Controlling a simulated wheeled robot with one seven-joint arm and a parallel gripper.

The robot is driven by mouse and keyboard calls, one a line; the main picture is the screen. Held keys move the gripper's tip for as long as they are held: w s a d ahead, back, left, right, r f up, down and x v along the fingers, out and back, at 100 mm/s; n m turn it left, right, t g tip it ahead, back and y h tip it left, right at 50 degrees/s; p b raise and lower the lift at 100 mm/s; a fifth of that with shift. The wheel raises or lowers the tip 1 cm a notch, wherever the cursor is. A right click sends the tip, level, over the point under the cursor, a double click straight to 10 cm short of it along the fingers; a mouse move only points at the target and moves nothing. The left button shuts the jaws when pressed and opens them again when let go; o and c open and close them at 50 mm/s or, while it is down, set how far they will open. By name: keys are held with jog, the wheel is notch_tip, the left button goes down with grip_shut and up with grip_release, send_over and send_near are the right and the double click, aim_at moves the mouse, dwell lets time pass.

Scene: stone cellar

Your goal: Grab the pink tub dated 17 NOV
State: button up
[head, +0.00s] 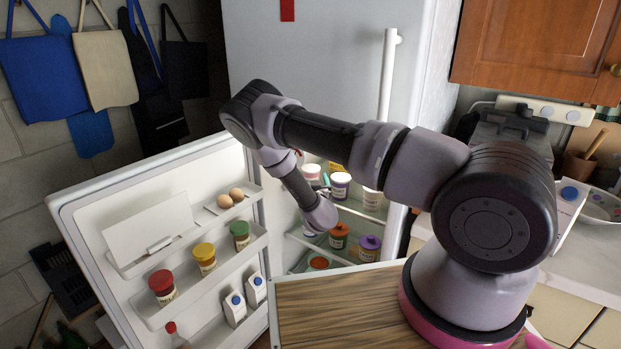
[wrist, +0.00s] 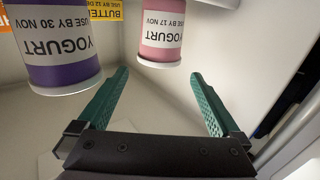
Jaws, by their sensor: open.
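The pink tub (wrist: 162,38) shows upside down at the top middle of the wrist view, and its label reads YOGURT, USE BY 17 NOV. My gripper (wrist: 158,74) is open and empty, with its two green fingers spread and pointing toward the pink tub. The tub is beyond the fingertips, roughly centred between them, and not touched. My fingers are not clearly visible in the head view.
A purple yogurt tub (wrist: 62,50) dated 30 NOV is close beside the pink one. A yellow butter label (wrist: 104,10) is behind. The open fridge door (head: 110,225) holds jars and cartons.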

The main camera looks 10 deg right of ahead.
aim_at(312, 172)
jog(key=w, duration=0.6)
jog(key=shift+w+d, duration=0.35)
jog(key=shift+w, duration=0.05)
jog(key=c, duration=1)
